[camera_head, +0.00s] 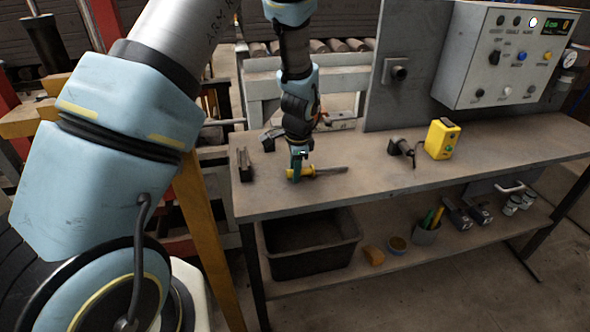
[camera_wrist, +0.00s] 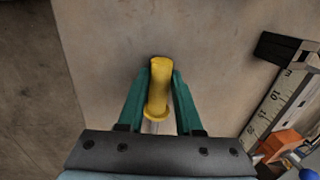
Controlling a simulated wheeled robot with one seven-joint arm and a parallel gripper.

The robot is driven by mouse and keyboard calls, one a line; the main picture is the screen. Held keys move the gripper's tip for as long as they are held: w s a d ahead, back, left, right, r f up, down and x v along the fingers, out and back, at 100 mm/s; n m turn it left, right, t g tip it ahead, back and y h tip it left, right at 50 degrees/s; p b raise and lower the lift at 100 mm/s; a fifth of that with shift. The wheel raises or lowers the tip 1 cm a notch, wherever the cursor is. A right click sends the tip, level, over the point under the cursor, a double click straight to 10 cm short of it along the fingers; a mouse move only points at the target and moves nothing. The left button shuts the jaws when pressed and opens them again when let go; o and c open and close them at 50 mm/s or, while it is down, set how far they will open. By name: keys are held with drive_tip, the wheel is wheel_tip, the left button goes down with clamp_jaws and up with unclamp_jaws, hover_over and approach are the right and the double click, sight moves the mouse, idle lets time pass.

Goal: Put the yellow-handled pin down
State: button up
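The yellow-handled pin lies level at the workbench top (camera_head: 420,175), its yellow handle (camera_head: 308,172) to the left and its dark shaft (camera_head: 332,170) to the right. My gripper (camera_head: 296,171) points down over the handle end. In the wrist view the handle (camera_wrist: 158,92) stands between the two green fingers of my gripper (camera_wrist: 161,78), which press against both sides, so it is shut on the pin. Part of the grey shaft shows below the handle's flange, and the rest is hidden by the gripper body. I cannot tell whether the pin touches the bench.
A dark slotted block (camera_head: 245,164) stands left of my gripper near the bench's left edge. A yellow box (camera_head: 441,139) and a dark tool (camera_head: 402,147) stand to the right. A control panel (camera_head: 507,55) is behind.

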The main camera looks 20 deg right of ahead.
drive_tip(key=o, duration=0.4)
drive_tip(key=shift+r, duration=0.1)
drive_tip(key=r, duration=0.4)
drive_tip(key=s+r+b, duration=0.1)
drive_tip(key=r, duration=0.3)
drive_tip(key=s+r+b, duration=0.1)
drive_tip(key=r, duration=0.3)
drive_tip(key=shift+s+a, duration=0.1)
drive_tip(key=shift+s, duration=0.05)
